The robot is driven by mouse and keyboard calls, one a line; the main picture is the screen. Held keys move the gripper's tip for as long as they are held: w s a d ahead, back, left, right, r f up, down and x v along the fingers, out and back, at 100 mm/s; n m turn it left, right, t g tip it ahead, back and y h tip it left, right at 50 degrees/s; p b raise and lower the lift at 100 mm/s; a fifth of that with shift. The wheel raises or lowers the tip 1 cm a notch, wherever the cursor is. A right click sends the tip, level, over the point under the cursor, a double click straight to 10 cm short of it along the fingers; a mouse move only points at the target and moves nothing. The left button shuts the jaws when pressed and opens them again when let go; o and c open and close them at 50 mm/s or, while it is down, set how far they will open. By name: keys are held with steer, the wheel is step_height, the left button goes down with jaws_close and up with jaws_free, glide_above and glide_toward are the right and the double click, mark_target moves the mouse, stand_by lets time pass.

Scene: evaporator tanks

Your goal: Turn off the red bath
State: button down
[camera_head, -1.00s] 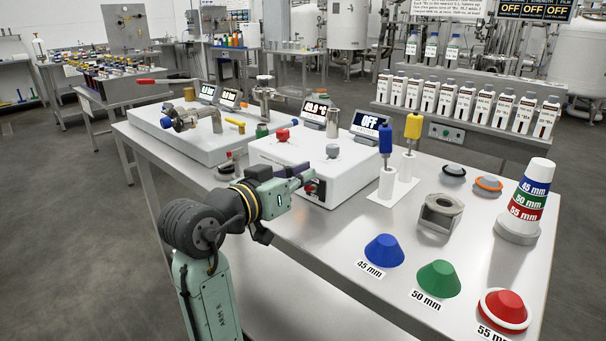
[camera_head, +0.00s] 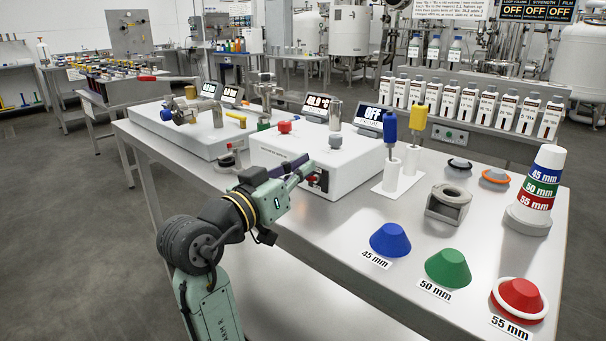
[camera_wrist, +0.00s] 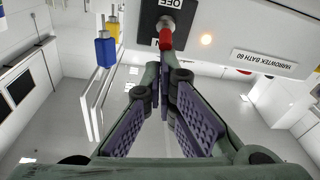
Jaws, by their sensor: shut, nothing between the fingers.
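The bath is a white box (camera_head: 310,158) with a red knob (camera_head: 285,127) and a grey knob on top. On its front face is a black switch plate (camera_head: 321,180) with a red-tipped toggle (camera_head: 312,178). In the wrist view the plate (camera_wrist: 150,18) appears upside down, with OFF at the top and ON lower. The red-tipped toggle (camera_wrist: 166,38) points down in that picture, toward the ON label. My gripper (camera_head: 301,166) is shut and empty, close in front of the switch. In the wrist view its fingertips (camera_wrist: 167,68) lie just below the toggle; contact cannot be told.
Blue and yellow-handled tools (camera_head: 390,122) stand at the box's right. Blue (camera_head: 390,240), green and red cones sit on the table's right. Another white unit is at left.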

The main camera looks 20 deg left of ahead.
steer(key=shift+f, duration=0.25)
steer(key=t+b, duration=0.1)
steer(key=b, duration=0.1)
steer(key=f+t+b, duration=0.1)
steer(key=b, duration=0.1)
steer(key=shift+s+a+f+h+b, duration=0.1)
steer(key=shift+s+h+b, duration=0.15)
steer(key=shift+h+b, duration=0.05)
steer(key=shift+s+f+b, duration=0.1)
steer(key=shift+s+b, duration=0.05)
steer(key=shift+b, duration=0.3)
steer(key=shift+a+f, duration=0.1)
steer(key=shift+r, duration=0.25)
